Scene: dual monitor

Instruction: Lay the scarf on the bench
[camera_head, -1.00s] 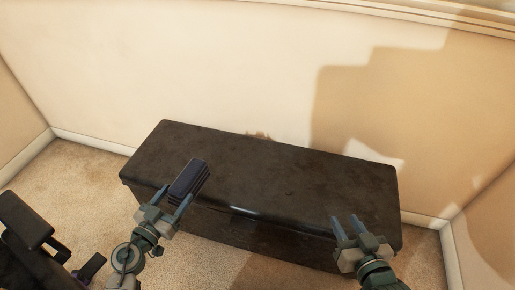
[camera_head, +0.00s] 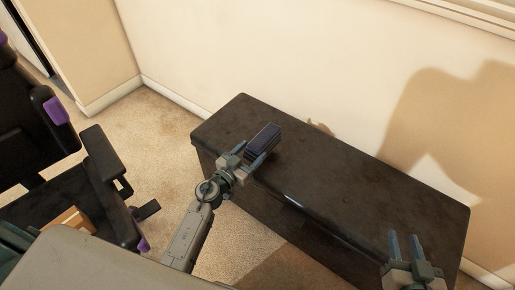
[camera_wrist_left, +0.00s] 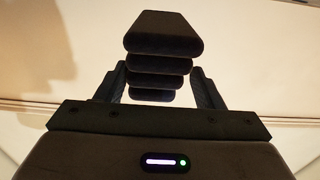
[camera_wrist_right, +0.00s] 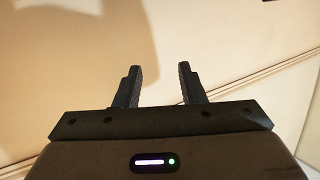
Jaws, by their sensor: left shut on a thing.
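The scarf (camera_head: 264,139) is a dark, folded stack with several layers. My left gripper (camera_head: 256,153) is shut on it, and in the head view it lies over the left part of the bench; I cannot tell whether it touches the top. In the left wrist view the scarf (camera_wrist_left: 160,48) sits between the two fingers. The bench (camera_head: 345,178) is a long dark box with a flat top along the wall. My right gripper (camera_head: 405,249) is open and empty over the bench's right front part. Its parted fingers also show in the right wrist view (camera_wrist_right: 160,88).
A black chair with purple parts (camera_head: 58,110) stands at the left. A small brown thing (camera_head: 320,127) shows behind the bench's back edge. The middle of the bench top is bare. Carpet (camera_head: 165,130) lies between chair and bench.

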